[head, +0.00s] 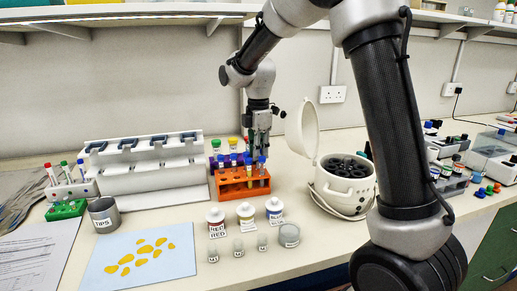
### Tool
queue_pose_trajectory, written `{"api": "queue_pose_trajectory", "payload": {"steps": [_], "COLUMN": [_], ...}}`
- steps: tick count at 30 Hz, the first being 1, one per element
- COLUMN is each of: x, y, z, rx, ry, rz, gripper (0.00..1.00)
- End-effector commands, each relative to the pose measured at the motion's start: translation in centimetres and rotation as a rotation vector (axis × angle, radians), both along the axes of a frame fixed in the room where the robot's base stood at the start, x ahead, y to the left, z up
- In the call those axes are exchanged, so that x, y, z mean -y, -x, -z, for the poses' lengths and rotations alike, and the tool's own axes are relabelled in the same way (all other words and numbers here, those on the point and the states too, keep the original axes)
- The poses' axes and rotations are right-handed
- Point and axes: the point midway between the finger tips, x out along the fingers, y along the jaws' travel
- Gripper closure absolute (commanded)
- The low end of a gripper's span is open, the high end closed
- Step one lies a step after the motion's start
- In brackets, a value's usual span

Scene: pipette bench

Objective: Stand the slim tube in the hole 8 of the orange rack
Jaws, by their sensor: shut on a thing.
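The orange rack (232,194) stands on the bench near the middle of the head view. Several blue-capped tubes stand at it, including one at its left (234,162) and one in the middle (248,166). My gripper (261,148) points down over the right end of the rack. It is shut on a slim tube (262,166) with a blue cap, which looks upright. The tube's lower end is at the rack, but I cannot tell whether it is inside a hole. Hole numbers are too small to read.
A purple rack with green- and yellow-capped tubes (216,144) stands close behind. A white pipette stand (150,170) is at left, an open-lidded centrifuge (345,180) at right. Labelled bottles (216,222) stand in front. A blue mat (180,266) lies front left.

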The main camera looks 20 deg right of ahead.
Motion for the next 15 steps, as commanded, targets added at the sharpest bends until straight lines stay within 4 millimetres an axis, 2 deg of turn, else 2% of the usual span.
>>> {"api": "queue_pose_trajectory", "payload": {"steps": [14, 15], "x": [0.01, 0.01], "y": [0.03, 0.03], "z": [0.71, 0.71], "rx": [0.000, 0.000], "ry": [0.000, 0.000], "rz": [0.000, 0.000], "gripper": [0.94, 0.83]}}
